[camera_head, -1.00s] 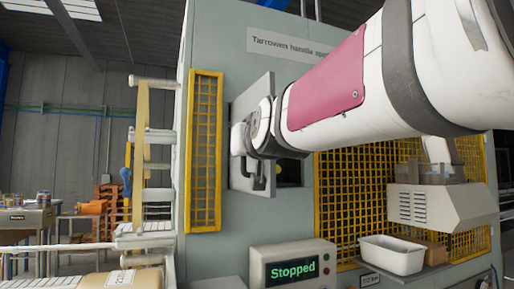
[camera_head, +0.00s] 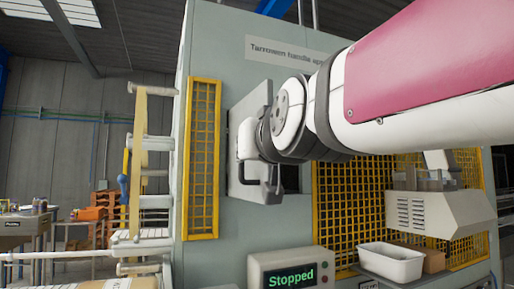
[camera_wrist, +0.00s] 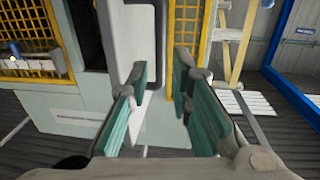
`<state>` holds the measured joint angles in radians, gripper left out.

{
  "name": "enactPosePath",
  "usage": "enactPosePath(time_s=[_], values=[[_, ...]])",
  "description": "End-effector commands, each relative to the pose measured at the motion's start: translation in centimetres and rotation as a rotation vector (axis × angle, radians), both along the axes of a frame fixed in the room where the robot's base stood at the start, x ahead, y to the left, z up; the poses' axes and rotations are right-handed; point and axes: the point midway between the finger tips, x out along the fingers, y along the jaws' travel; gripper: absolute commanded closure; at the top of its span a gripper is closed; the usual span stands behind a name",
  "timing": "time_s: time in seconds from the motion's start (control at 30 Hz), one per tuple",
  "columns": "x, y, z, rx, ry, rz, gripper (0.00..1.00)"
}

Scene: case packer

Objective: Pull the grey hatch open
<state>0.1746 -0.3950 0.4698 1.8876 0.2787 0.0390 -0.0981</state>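The grey hatch (camera_head: 248,105) stands ajar on the cabinet front in the head view, with a dark gap at its right. In the wrist view, which looks upside down, the hatch (camera_wrist: 131,45) is ahead and the handle bar (camera_wrist: 159,45) runs down from the top, in line with the gap between my fingers. My gripper (camera_wrist: 158,72) has its teal fingers apart. I cannot tell whether the bar is between the fingertips or just beyond them, and I see no finger closed on it.
Yellow mesh guards (camera_head: 204,150) flank the hatch. A control box (camera_head: 291,272) reading "Stopped" is below. A white bin (camera_head: 391,262) sits on a shelf at the right, under a beige machine housing (camera_head: 440,215). A conveyor frame (camera_head: 150,200) is at the left.

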Motion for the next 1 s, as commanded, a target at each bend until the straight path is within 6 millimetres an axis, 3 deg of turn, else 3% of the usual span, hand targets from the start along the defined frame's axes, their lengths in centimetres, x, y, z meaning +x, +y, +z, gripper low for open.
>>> enactPosePath(time_s=[0.1,0.3,0.87,1.0], values=[[-1.9,-0.4,0.1,0.0,-0.002,0.002,0.8],[-3.2,-0.9,0.0,0.001,0.0,0.0,0.8],[-3.3,-1.0,-0.1,0.0,0.002,-0.001,0.8],[-3.1,-2.2,-2.6,-0.021,0.06,-0.019,0.8]])
